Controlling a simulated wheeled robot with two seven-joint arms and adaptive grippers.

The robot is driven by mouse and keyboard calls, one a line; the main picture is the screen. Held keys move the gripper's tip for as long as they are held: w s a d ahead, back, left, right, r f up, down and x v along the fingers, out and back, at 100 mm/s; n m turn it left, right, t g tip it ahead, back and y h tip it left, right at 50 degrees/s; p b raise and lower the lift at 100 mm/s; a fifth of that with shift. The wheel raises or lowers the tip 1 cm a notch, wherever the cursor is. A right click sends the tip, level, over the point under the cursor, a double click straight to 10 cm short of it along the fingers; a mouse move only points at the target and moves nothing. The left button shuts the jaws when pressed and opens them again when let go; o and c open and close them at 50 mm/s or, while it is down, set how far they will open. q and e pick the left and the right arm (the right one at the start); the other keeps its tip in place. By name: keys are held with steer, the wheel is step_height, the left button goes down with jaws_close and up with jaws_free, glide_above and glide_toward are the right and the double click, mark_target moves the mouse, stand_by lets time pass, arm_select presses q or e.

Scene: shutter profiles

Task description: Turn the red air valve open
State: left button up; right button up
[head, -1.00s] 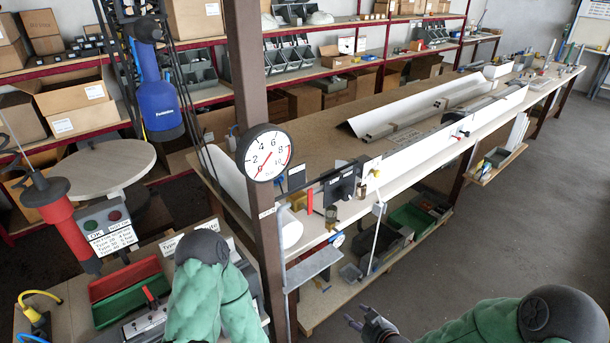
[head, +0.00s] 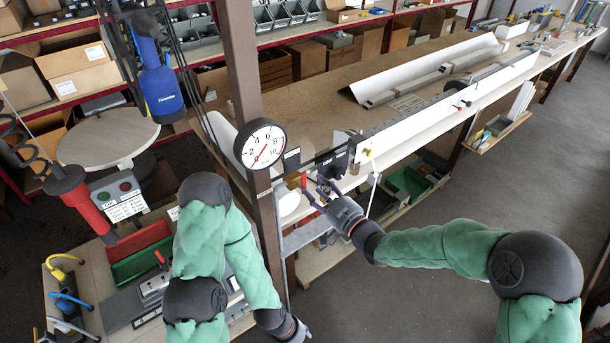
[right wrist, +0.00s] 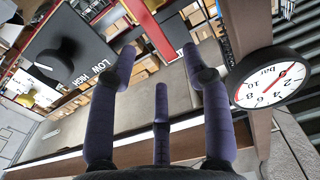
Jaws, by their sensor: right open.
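The red air valve lever (head: 304,181) stands upright at the near edge of the bench, beside the brown post. My right gripper (head: 318,191) is open at the lever, with its fingers pointing toward it. In the right wrist view the red lever (right wrist: 152,28) shows beyond and between the spread purple fingers (right wrist: 160,60); I cannot tell whether they touch it. My left gripper (head: 298,332) hangs low at the bottom of the head view, its fingers too small to judge.
A round pressure gauge (head: 260,145) is on the brown post (head: 243,60), with its red needle near 0. It also shows in the right wrist view (right wrist: 268,78). A black box marked LOW and HIGH (right wrist: 75,45) is close to the lever. The floor at right is clear.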

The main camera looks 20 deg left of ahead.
mark_target(305, 177)
steer(key=shift+p+x, duration=0.4)
steer(key=shift+x, duration=2.7)
steer(key=shift+c, duration=0.3)
jaws_close()
